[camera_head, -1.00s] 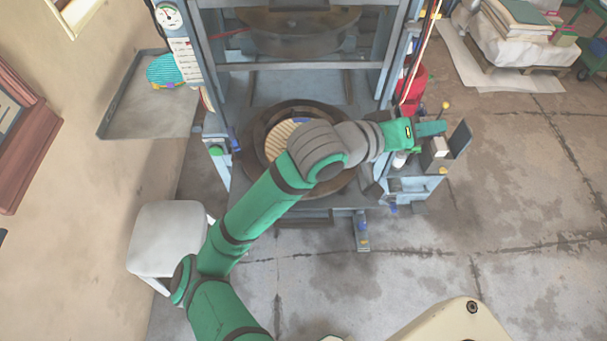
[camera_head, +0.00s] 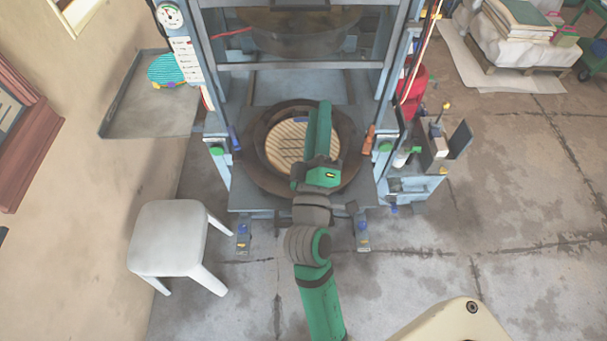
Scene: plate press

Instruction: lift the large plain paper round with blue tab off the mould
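A large tan round (camera_head: 284,150) with faint line markings lies in the dark round mould (camera_head: 250,165) on the press bed. A blue tab (camera_head: 301,120) shows at its far edge. My gripper (camera_head: 322,112) is over the right part of the round, pointing away toward the back of the press, just right of the tab. It hides part of the round. I cannot tell its height above the round, whether it touches it, or whether its fingers are open.
The press frame's posts (camera_head: 393,60) stand on both sides, with the upper part (camera_head: 298,38) above and behind the mould. A white stool (camera_head: 168,236) is at the left. A grey tray (camera_head: 130,118) holds a teal striped piece (camera_head: 166,70).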

